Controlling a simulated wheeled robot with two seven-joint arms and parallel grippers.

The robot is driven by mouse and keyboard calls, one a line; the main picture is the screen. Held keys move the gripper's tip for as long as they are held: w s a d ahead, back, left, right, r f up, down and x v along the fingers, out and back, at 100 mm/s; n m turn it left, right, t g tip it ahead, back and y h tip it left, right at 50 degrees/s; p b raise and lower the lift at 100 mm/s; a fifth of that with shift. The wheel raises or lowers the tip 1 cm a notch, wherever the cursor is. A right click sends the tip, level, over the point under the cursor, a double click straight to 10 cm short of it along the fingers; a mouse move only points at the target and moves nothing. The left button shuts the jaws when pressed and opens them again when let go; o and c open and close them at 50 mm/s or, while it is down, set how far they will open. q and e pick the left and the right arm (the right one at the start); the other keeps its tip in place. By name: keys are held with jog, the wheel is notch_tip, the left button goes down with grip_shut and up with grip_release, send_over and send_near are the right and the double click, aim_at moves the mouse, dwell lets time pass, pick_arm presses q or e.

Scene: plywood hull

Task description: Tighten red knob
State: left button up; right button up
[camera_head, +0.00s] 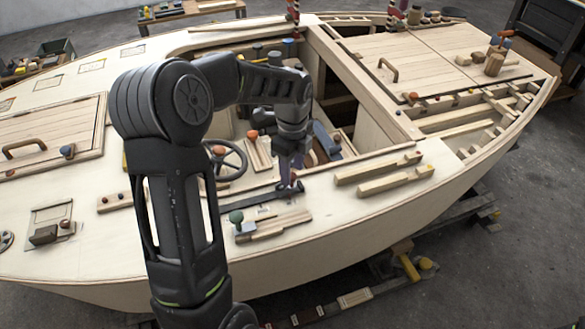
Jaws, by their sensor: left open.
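My left arm reaches in from the lower left over the plywood hull (330,245). Its gripper (290,183) points down at the near deck, just above a dark flat strip (265,197). The jaws are open. A small red spot shows right at the fingertips; whether it is a knob between them or just behind them is hard to tell. Other red or orange knobs are a red-orange knob (252,135) on a small board in the cockpit and one (219,150) by the steering wheel. My right gripper is out of view.
A green knob (236,217) stands on the deck left of the gripper, beside a wooden block (275,224). A dark steering wheel (228,163) is in the cockpit. Two wooden rails (385,174) lie to the right.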

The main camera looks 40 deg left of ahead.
aim_at(293, 175)
pick_arm(q)
notch_tip(293, 175, up, 8)
jog(key=shift+f+b, duration=0.2)
jog(key=shift+b, duration=0.1)
dwell(0.5)
